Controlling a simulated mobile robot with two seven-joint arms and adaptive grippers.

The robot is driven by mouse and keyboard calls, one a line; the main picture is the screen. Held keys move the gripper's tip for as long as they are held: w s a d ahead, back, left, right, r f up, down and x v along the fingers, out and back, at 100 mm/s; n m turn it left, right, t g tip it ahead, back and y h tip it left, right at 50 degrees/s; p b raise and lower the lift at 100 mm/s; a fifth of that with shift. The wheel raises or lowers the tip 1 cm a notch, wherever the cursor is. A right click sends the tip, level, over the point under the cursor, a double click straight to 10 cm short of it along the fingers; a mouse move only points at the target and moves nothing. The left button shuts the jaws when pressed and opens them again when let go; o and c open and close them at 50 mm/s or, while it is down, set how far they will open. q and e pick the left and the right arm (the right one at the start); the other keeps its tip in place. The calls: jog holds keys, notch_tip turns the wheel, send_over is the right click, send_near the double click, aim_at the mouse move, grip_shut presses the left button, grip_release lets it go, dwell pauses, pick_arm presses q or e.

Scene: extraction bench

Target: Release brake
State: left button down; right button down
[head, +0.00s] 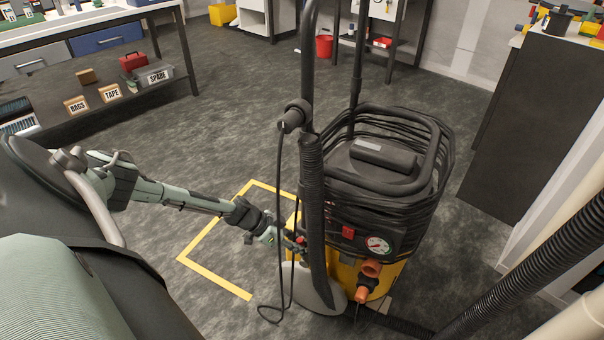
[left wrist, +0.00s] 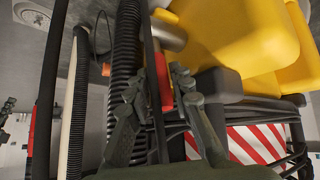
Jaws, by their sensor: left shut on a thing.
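The extractor (head: 385,160) is a black-topped machine with a yellow lower body (head: 348,274), standing on the floor. My left gripper (head: 291,240) reaches in low at its left side, beside the black ribbed hose (head: 312,200). In the left wrist view my left gripper (left wrist: 158,88) has its fingers around a narrow red lever (left wrist: 163,82), which looks like the brake, and is shut on it. The lever's lower end and its mount are hidden by the fingers and hose. My right gripper is not in view.
A loose black cable (head: 281,190) and upright tubes stand close to my left gripper. A yellow floor outline (head: 215,274) lies left of the machine. A dark cabinet (head: 530,130) stands at right. A bench shelf (head: 115,110) is at upper left. The floor between is clear.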

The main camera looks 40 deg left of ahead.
pick_arm(q)
jog(key=c, duration=1.3)
grip_release()
jog(key=shift+r, duration=0.1)
jog(key=v, duration=1.2)
jog(key=shift+s+a, duration=0.1)
